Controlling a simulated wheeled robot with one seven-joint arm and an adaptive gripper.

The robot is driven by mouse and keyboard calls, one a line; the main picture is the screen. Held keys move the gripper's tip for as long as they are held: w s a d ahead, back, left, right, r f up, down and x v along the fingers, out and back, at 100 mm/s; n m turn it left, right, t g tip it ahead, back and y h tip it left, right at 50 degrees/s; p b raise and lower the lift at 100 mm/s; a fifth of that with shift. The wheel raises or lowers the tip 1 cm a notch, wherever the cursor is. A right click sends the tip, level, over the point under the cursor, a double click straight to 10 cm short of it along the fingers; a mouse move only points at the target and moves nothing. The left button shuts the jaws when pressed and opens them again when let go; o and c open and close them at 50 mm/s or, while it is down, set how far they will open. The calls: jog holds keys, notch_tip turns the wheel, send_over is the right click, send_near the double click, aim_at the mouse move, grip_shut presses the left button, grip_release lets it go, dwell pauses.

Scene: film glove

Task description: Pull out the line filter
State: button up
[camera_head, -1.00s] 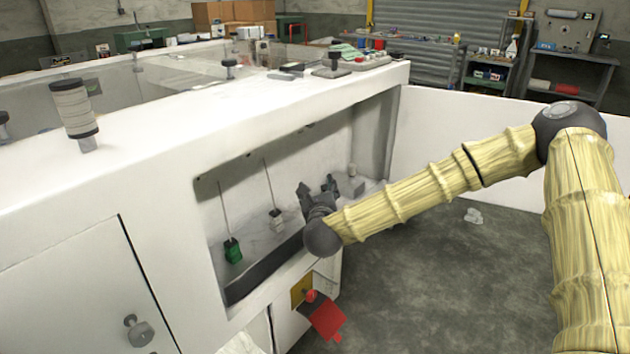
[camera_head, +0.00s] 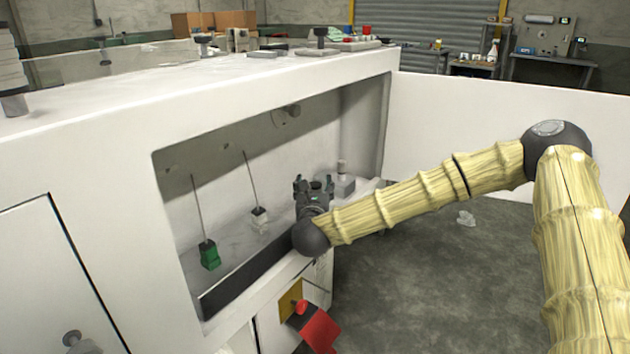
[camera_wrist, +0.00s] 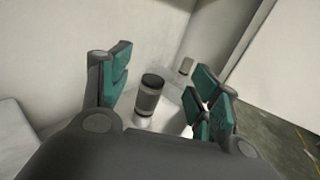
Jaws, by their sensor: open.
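A grey cylinder with dark bands (camera_wrist: 149,97), seemingly the line filter, stands upright in the wrist view, between and beyond the fingers. No contact with them is visible. My gripper (camera_wrist: 160,88) is open, with green-padded fingers on either side of the cylinder's line. In the head view my gripper (camera_head: 315,186) is inside the right part of the white machine's recess, fingers pointing up and away. A dark round top shows between the fingers there; the rest is hidden by my gripper.
A smaller cylinder on a grey block (camera_head: 344,184) stands just behind my gripper. The recess's dark front ledge (camera_head: 242,279) and right wall (camera_head: 362,125) bound the space.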

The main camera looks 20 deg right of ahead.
aim_at(315, 189)
notch_tip(315, 189, down, 5)
jog(key=shift+w+f, duration=0.1)
jog(key=b+x, duration=0.1)
jog(key=x, duration=0.6)
jog(key=shift+w+d, duration=0.1)
jog(key=c, duration=1.1)
